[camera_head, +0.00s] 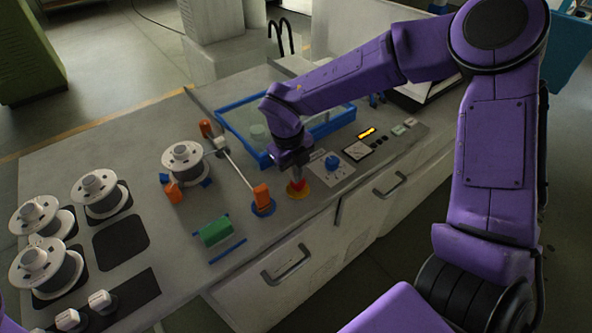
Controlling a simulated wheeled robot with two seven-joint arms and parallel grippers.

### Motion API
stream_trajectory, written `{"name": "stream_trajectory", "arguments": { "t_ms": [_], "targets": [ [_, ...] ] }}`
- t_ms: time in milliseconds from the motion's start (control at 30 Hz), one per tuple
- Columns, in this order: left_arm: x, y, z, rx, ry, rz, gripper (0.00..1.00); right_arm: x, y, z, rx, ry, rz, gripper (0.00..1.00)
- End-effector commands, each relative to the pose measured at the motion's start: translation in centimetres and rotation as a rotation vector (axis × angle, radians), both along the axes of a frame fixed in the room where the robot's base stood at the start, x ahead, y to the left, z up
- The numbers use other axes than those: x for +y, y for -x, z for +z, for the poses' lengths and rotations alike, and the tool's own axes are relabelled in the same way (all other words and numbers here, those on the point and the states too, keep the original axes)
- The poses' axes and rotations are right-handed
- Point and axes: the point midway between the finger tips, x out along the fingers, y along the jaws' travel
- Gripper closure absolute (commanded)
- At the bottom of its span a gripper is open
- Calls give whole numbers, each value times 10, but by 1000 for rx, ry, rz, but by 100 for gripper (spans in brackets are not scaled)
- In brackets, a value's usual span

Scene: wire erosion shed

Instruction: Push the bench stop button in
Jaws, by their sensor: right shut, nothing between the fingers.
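The stop button (298,187) is a red button on a yellow round base on the bench top, near the front edge. My right arm reaches in from the right, and my right gripper (295,172) points down directly over the button. Its fingers are shut with nothing between them. The fingertips look to be at or just above the red cap; I cannot tell whether they touch it. The gripper hides the upper part of the button. My left gripper is not in view.
A blue-framed tray (341,117) lies behind the gripper. A blue knob (332,162) sits right of the button, and an orange post (262,196) stands to its left. Wire spools (186,161) stand on the left. A green block (215,231) lies near the front edge.

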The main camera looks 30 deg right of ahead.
Motion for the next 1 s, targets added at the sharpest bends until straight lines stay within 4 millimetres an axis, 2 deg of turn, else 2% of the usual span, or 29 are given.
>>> {"name": "stream_trajectory", "arguments": {
  "t_ms": [33, 167, 267, 367, 500, 533, 600, 800, 1000],
  "targets": [
    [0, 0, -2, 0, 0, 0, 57, 0, 9, -11, 34, -1, -3, 100],
    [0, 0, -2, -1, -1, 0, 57, 0, 10, -12, 36, -1, -3, 100],
    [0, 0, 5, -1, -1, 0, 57, 2, 10, -4, 35, -2, -4, 100],
    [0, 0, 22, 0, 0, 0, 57, 4, 9, 16, 29, -3, -2, 100],
    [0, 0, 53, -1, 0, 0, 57, 8, 6, 56, 10, 1, 1, 100],
    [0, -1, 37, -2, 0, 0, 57, 9, 4, 51, 4, 0, 0, 100],
    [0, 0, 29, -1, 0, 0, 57, 11, 2, 68, 1, 0, -2, 100],
    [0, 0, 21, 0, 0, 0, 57, 16, -2, 114, 0, 2, 1, 100],
    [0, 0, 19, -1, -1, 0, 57, 18, -4, 138, 3, 2, 2, 100]
  ]
}}
